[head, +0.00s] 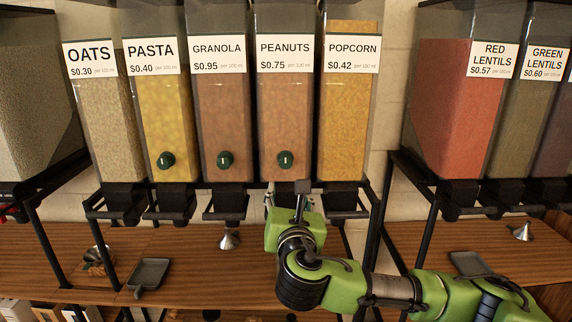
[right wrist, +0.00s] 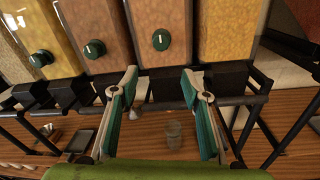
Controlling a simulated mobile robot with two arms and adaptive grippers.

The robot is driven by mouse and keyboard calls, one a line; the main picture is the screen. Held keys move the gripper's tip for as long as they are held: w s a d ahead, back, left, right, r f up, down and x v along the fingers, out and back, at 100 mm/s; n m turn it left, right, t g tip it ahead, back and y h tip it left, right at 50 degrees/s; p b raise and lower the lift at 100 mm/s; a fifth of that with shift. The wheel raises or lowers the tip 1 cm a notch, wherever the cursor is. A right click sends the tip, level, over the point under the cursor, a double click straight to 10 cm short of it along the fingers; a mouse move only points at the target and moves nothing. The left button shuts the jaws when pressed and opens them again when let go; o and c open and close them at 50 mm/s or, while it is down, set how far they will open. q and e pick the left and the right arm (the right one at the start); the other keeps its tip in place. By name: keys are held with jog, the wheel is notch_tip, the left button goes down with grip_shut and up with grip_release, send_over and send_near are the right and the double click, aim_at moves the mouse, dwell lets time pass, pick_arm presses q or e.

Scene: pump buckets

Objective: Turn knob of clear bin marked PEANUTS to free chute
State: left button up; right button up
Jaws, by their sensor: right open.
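The clear PEANUTS bin (head: 285,105) hangs in the middle of the rack in the head view, filled with tan-brown contents. Its round green knob (head: 285,160) with a white mark sits low on its front. The knob (right wrist: 161,39) also shows in the right wrist view, just beyond and above the fingertips. My right gripper (right wrist: 160,80) is open and empty, with its two fingers spread below the knob and not touching it. The black chute (right wrist: 171,82) under the bin shows between the fingers. In the head view the gripper and green arm partly hide this chute. My left gripper is out of view.
The GRANOLA (head: 222,110) and POPCORN (head: 346,110) bins flank PEANUTS. Black rack posts (head: 375,230) stand at the right. Below, the wooden counter (head: 190,265) holds metal funnels, dark scoops and a clear glass (right wrist: 173,135).

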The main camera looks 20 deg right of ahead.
aim_at(286, 164)
jog(key=p+x, duration=0.1)
jog(key=x, duration=0.3)
jog(key=r+p+x, duration=0.1)
jog(key=p+x, duration=0.1)
jog(key=x, duration=0.2)
jog(key=r+p+x, duration=0.1)
jog(key=p+x, duration=0.1)
jog(key=x, duration=0.2)
jog(key=shift+w+d, duration=0.15)
jog(key=shift+d, duration=0.15)
jog(key=shift+p+x, duration=0.3)
jog(key=shift+x, duration=0.65)
jog(key=shift+f, duration=0.2)
jog(key=c, duration=1.1)
